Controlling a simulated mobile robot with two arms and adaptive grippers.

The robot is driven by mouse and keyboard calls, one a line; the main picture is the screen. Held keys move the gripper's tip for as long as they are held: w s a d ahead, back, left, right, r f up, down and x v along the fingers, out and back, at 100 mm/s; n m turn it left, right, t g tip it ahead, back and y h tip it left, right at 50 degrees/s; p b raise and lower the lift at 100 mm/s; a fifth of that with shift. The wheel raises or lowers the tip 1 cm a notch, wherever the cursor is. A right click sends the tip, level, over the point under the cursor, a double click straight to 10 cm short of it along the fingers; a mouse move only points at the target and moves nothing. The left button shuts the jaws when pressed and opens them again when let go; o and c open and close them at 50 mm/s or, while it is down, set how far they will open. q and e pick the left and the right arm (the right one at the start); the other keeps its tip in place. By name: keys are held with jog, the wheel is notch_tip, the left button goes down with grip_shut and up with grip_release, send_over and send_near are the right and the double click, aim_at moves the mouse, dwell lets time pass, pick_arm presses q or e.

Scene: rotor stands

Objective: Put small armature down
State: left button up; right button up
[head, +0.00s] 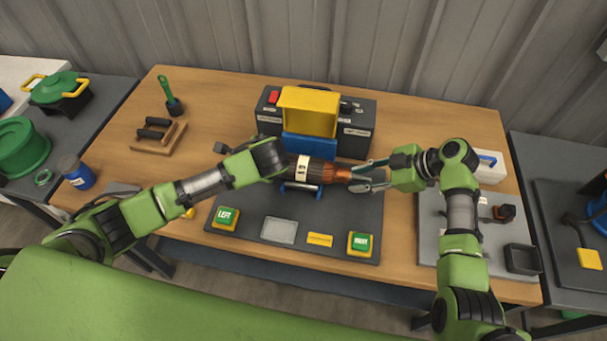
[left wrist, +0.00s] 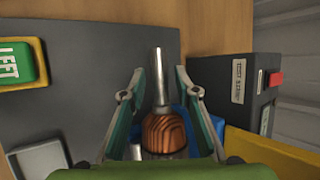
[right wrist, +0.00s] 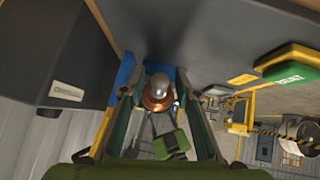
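The armature (head: 322,173), with copper-coloured windings and a dark, labelled body, lies level over a blue stand (head: 301,188) on the dark mat. In the left wrist view its grey shaft (left wrist: 159,82) and windings (left wrist: 165,132) lie between the fingers of my left gripper (left wrist: 158,95), which stand apart with gaps at both sides. My left wrist hides these fingers in the head view. My right gripper (head: 371,177) is open at the armature's right end. The right wrist view shows the rounded shaft end (right wrist: 161,86) between its spread fingers.
A dark machine (head: 358,130) with a yellow cover (head: 308,110) stands close behind the armature. A green LEFT button (head: 226,216) and a green RIGHT button (head: 360,243) sit on the mat's front corners. A grey tray (head: 436,250) lies at right.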

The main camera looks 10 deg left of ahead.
jog(key=shift+d+r, duration=0.2)
jog(key=shift+d, duration=0.05)
pick_arm(q)
jog(key=v, duration=1.1)
pick_arm(e)
jog(key=v, duration=1.1)
jog(key=shift+r, duration=0.15)
pick_arm(q)
jog(key=shift+r, duration=0.15)
pick_arm(e)
jog(key=shift+s+d, duration=0.1)
jog(key=shift+d, duration=0.05)
